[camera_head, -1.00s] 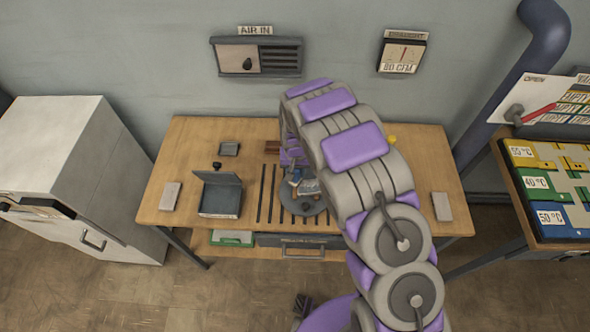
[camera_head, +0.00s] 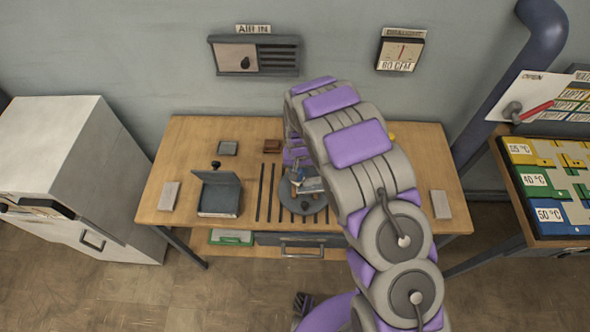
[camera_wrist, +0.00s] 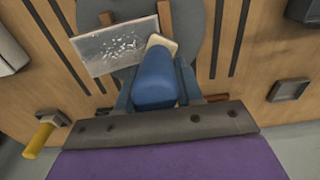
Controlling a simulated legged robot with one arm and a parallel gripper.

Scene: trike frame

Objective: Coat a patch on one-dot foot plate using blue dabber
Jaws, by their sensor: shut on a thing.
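My gripper (camera_wrist: 155,88) is shut on the blue dabber (camera_wrist: 154,76), which has a cream tip (camera_wrist: 162,43). The tip is at the right edge of a pale grey plate (camera_wrist: 100,54); I cannot tell whether they touch. White specks lie on the plate's middle. The plate rests on brown supports (camera_wrist: 165,14) over a round grey disc (camera_wrist: 190,40) on the bench. In the head view the plate (camera_head: 312,185) shows beside the blue dabber (camera_head: 296,173), and my arm hides most of my gripper. No dot mark is readable on the plate.
The wooden bench (camera_head: 180,150) has dark slots around the disc. A yellow-handled thing (camera_wrist: 40,138) lies near my gripper. A pale block (camera_head: 441,204) is at right.

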